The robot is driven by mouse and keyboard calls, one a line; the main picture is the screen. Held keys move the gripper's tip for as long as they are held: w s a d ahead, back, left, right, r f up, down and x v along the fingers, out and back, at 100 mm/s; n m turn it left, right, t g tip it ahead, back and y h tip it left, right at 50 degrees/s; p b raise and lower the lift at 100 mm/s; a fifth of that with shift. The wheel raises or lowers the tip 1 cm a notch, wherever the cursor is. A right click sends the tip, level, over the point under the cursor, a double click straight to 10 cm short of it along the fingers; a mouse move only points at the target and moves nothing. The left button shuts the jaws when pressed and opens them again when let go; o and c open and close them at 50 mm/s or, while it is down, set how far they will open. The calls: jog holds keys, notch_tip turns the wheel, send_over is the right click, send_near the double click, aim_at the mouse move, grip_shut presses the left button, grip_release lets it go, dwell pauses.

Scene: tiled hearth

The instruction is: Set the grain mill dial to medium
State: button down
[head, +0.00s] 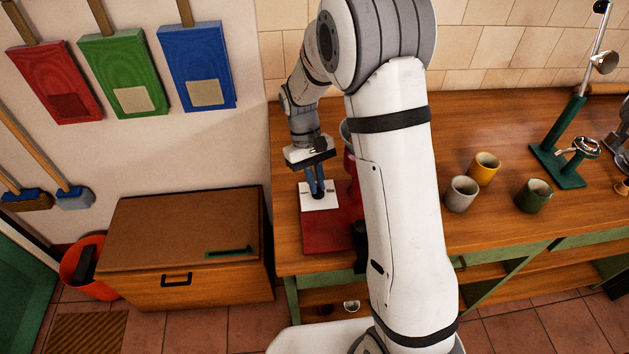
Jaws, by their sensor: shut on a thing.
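The grain mill is red, and its flat red base (323,238) rests on the left end of the wooden counter. A white plate (307,200) lies on the base, with a small dark dial (318,195) at its middle. My gripper (316,190) points down over the plate, and its fingers are shut on the dial. The fingers cover most of the dial, so its setting and any marks cannot be read. My own arm hides the right part of the mill.
A grey cup (461,194), a yellow cup (484,168) and a green cup (533,195) stand on the counter (500,235) right of my arm. A green stand (571,130) is farther right. A wooden chest (185,235) stands left of the counter, beside a red bucket (84,262).

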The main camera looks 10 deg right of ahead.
jog(key=shift+w+d+m+y, duration=0.1)
jog(key=shift+m+y, duration=0.4)
jog(key=shift+m, duration=0.7)
jog(key=c, duration=1.5)
grip_release()
jog(key=v, duration=0.7)
jog(key=shift+w+r+b, duration=0.2)
jog(key=shift+r+b, duration=0.15)
jog(key=shift+b, duration=0.1)
